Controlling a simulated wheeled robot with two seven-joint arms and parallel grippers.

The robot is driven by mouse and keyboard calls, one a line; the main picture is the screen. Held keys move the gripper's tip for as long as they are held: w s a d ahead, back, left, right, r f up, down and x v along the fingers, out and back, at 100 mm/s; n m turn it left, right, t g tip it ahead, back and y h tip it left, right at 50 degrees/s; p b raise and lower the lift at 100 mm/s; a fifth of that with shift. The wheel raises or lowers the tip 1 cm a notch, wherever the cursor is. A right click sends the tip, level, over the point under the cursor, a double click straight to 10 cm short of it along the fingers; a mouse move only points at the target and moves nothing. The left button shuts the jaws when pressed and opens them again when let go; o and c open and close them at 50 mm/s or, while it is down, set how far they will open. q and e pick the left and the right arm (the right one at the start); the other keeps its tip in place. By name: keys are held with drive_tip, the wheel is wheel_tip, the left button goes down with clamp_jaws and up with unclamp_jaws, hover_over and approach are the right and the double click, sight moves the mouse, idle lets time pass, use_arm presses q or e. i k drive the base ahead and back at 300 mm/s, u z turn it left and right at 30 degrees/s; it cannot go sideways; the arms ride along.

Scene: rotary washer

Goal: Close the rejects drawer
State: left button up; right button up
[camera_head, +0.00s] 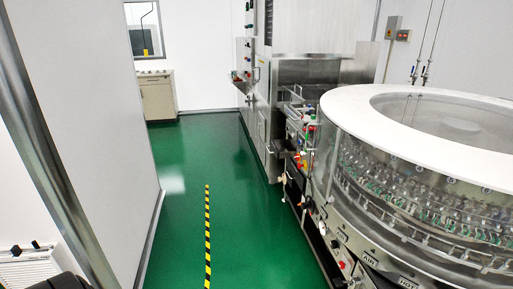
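The rotary washer (410,190) fills the right side, a large round machine with a white top ring and clear walls around rows of glass vials. Dark tray-like parts (294,190) jut from its left side at low height, over the green floor. No label reading rejects is legible, so I cannot tell whether one of these is the rejects drawer or how far it is open. Neither of my grippers can be made out in this view.
A clear green floor aisle (180,220) runs ahead, with a yellow-black stripe (207,235). A white wall panel (90,90) bounds it on the left. A beige cabinet (157,97) stands at the far end. A steel machine (262,95) stands beyond the washer.

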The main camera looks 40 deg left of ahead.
sight(286, 147)
drive_tip(key=u, duration=0.65)
drive_tip(key=i, duration=0.8)
drive_tip(key=u, duration=0.5)
drive_tip(key=i, duration=0.8)
drive_tip(key=u, duration=0.75)
drive_tip(key=i, duration=2.25)
drive_tip(key=z, duration=2.8)
